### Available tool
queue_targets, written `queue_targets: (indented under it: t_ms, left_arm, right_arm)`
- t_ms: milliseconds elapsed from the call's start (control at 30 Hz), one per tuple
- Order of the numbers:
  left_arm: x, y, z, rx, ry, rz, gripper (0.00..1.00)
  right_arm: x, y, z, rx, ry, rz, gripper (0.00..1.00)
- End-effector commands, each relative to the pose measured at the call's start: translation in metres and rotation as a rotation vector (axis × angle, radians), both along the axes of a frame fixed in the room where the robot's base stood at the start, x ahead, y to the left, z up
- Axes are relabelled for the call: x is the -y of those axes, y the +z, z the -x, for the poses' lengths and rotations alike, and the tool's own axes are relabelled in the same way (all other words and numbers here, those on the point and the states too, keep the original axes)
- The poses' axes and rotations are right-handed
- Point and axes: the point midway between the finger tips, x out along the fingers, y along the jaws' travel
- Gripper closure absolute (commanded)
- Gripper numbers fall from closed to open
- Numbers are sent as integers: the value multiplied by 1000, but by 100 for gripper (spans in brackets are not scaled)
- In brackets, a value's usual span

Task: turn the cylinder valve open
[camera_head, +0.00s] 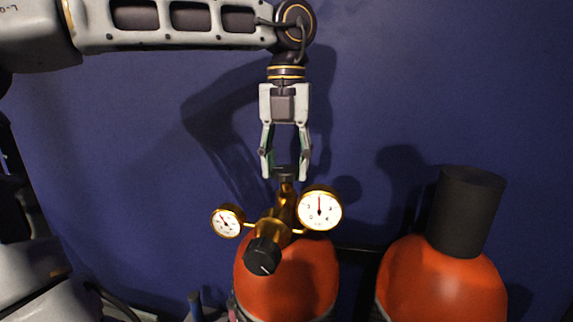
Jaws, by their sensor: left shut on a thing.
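An orange gas cylinder (300,285) stands at the lower middle of the head view. A brass regulator with a black front knob (263,256) sits on its top, between a left gauge (227,221) and a right gauge (320,209). The cylinder valve's dark handwheel (286,171) is at the top of the brass stem. My left gripper (286,174) comes down from above, its two fingers shut on the handwheel, one on each side. Both gauge needles point upward, the left one tilted left. My right gripper does not show.
A second orange cylinder (440,283) with a black cap (466,210) stands at the right. A dark blue wall (450,80) is close behind. A blue post-like thing (196,306) shows at the bottom left. The upper right is free.

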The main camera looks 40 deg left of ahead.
Motion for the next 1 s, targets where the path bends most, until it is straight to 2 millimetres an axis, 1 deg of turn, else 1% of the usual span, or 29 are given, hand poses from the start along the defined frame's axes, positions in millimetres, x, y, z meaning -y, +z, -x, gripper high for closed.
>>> queue_targets:
  t_ms: [100,333,500,867,900,1000]
  left_arm:
    - [0,2,-1,7,77,0,77]
    - [-1,2,-1,6,172,0,77]
    - [-1,2,-1,6,200,0,77]
    - [-1,2,-1,6,204,0,77]
    - [-1,2,-1,6,203,0,50]
    - [-1,2,-1,6,203,0,38]
  right_arm:
    - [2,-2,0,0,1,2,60]
    - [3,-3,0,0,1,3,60]
    - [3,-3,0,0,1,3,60]
    - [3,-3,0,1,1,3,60]
    - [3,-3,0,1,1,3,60]
    - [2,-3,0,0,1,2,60]
